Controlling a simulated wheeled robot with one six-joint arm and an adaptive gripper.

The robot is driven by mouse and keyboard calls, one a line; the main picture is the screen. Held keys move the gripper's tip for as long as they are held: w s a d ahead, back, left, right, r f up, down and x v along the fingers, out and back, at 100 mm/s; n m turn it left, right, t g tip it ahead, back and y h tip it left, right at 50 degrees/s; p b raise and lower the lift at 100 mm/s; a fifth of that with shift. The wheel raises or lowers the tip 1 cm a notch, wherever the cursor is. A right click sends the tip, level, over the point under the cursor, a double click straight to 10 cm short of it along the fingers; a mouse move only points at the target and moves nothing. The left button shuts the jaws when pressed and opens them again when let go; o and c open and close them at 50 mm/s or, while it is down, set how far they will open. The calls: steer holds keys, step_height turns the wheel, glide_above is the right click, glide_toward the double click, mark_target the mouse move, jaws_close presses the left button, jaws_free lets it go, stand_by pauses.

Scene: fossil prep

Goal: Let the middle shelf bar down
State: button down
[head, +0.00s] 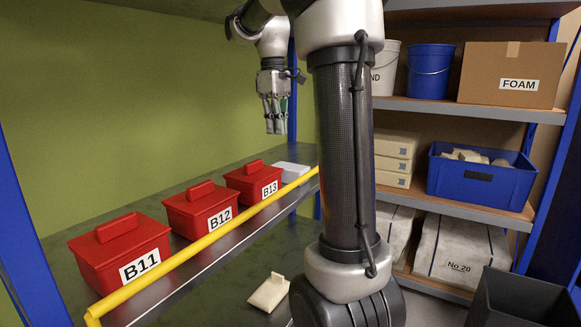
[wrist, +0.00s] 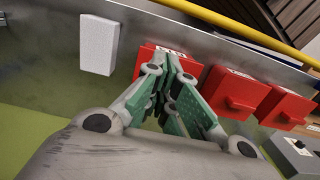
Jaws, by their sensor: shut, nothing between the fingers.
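The yellow shelf bar (head: 205,243) runs along the front edge of the middle shelf (head: 215,257), a little above its surface, in front of the red boxes. It also crosses the top right of the wrist view (wrist: 235,28). My gripper (head: 275,130) hangs above the back right of that shelf, behind the bar and apart from it. Its fingers are shut and empty. In the wrist view the fingers (wrist: 172,60) point toward the shelf, in front of a red box. My arm hides part of the bar's far right end.
Red boxes B11 (head: 120,262), B12 (head: 198,212) and B13 (head: 252,183) stand behind the bar. A white block (head: 291,172) lies right of B13. A pale object (head: 268,293) lies lower down. A second rack at right holds a blue bin (head: 478,180) and a FOAM carton (head: 508,75).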

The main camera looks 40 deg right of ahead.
steer(key=s+d+f, duration=0.1)
steer(key=s+f, duration=0.3)
steer(key=f, duration=0.6)
steer(key=shift+d+f, duration=0.2)
steer(key=shift+f, duration=0.2)
steer(key=shift+s, duration=0.15)
steer(key=shift+s+d+r+t, duration=0.15)
steer(key=shift+s+t, duration=0.25)
